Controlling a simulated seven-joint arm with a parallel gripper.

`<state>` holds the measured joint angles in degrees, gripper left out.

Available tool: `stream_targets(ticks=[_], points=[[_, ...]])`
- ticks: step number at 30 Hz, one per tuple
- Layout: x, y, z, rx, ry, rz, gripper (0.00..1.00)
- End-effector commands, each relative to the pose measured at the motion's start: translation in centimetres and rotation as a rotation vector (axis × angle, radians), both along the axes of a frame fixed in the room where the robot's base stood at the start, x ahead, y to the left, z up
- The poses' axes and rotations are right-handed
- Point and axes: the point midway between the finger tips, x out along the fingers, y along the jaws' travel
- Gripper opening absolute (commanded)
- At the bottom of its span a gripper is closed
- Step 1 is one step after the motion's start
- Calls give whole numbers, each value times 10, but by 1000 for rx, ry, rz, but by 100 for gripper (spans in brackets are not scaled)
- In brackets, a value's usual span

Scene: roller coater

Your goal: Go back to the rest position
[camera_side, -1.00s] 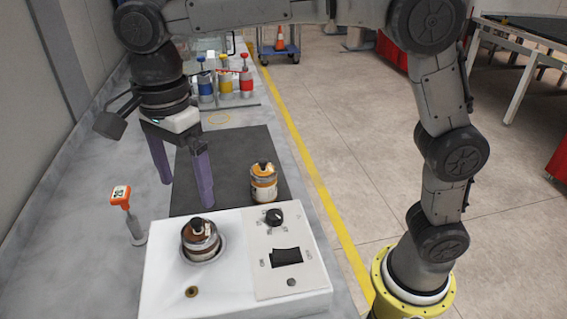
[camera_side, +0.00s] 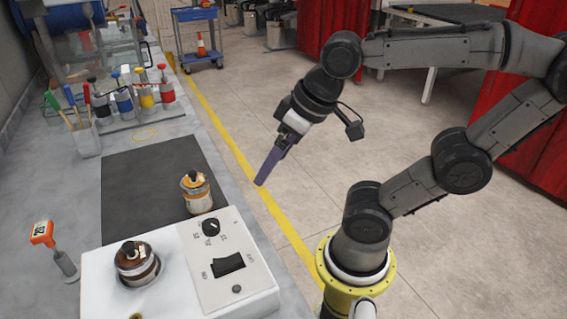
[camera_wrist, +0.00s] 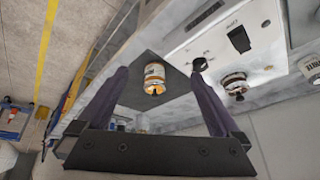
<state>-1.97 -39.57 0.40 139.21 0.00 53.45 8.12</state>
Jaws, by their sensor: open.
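My gripper (camera_side: 268,172) is held in the air to the right of the bench, over the floor side of the yellow line, pointing down and tilted. In the wrist view my gripper (camera_wrist: 160,82) shows two purple fingers spread wide with nothing held between them. A jar with an orange and white label (camera_side: 195,192) stands on the dark mat (camera_side: 140,185), apart from the fingers; it also shows in the wrist view (camera_wrist: 154,78). A second jar with a brown band (camera_side: 136,262) sits in the round seat of the white machine (camera_side: 185,260).
The machine's panel has a black knob (camera_side: 211,228) and a black switch (camera_side: 228,264). An orange-headed tool (camera_side: 43,233) stands at the left. Several coloured bottles (camera_side: 146,97) and a cup of brushes (camera_side: 86,140) stand at the back. The floor (camera_side: 300,210) right of the bench is open.

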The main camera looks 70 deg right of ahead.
Motion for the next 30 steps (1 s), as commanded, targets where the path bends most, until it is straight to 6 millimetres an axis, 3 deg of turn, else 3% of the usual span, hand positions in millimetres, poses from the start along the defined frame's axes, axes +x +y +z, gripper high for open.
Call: stream_targets(ticks=[6,30], points=[[-13,-6,-12,-65,-31,89,100],[-13,-6,-12,-65,-30,91,100]])
